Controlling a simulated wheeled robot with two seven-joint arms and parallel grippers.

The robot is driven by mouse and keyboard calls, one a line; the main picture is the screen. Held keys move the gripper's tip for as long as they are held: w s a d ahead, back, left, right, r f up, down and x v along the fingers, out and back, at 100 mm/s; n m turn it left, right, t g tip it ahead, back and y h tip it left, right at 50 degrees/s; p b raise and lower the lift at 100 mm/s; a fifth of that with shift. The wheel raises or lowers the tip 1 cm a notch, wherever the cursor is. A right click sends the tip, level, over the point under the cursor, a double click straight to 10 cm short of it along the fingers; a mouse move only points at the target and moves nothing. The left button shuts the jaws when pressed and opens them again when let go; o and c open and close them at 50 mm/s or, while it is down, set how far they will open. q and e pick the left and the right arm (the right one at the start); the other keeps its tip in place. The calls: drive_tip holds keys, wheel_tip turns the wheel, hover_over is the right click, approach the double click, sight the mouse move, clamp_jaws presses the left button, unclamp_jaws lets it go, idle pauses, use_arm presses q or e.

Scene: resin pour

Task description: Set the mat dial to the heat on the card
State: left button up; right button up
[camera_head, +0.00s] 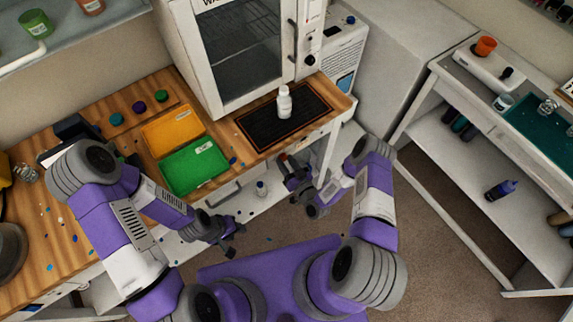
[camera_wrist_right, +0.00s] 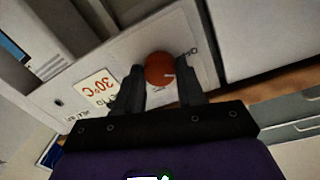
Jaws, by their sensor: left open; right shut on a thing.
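The mat dial (camera_wrist_right: 159,68) is a round orange-red knob on a pale panel in the right wrist view. A short pale pointer mark shows near its right side. My right gripper (camera_wrist_right: 161,88) has a finger on either side of the dial and is shut on it. The card (camera_wrist_right: 97,91) beside it reads 30°C, seen upside down. In the head view my right gripper (camera_head: 288,165) is at the bench's front edge, below the dark heat mat (camera_head: 257,131). My left gripper (camera_head: 230,236) is open and empty in front of the bench. Small scale marks around the dial are too blurred to read.
A white bottle (camera_head: 284,102) stands on the mat. A white oven (camera_head: 235,50) stands behind it. Green (camera_head: 195,166) and orange (camera_head: 172,131) trays lie to the left. A white shelf unit (camera_head: 455,135) stands at right, with open floor between.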

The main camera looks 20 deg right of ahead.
drive_tip(key=m+b, duration=0.3)
drive_tip(key=m, duration=0.1)
drive_tip(key=shift+d+f+m, duration=0.1)
drive_tip(key=shift+m, duration=0.2)
drive_tip(key=m+b, duration=0.4)
drive_tip(key=m, duration=0.1)
drive_tip(key=shift+g, duration=0.3)
drive_tip(key=m+y+b, duration=0.1)
drive_tip(key=m+b, duration=0.2)
drive_tip(key=m, duration=0.1)
drive_tip(key=shift+m+b, duration=1.15)
drive_tip(key=shift+m, duration=0.65)
drive_tip(key=o, duration=1)
drive_tip(key=shift+r, duration=0.2)
drive_tip(key=shift+o, duration=0.2)
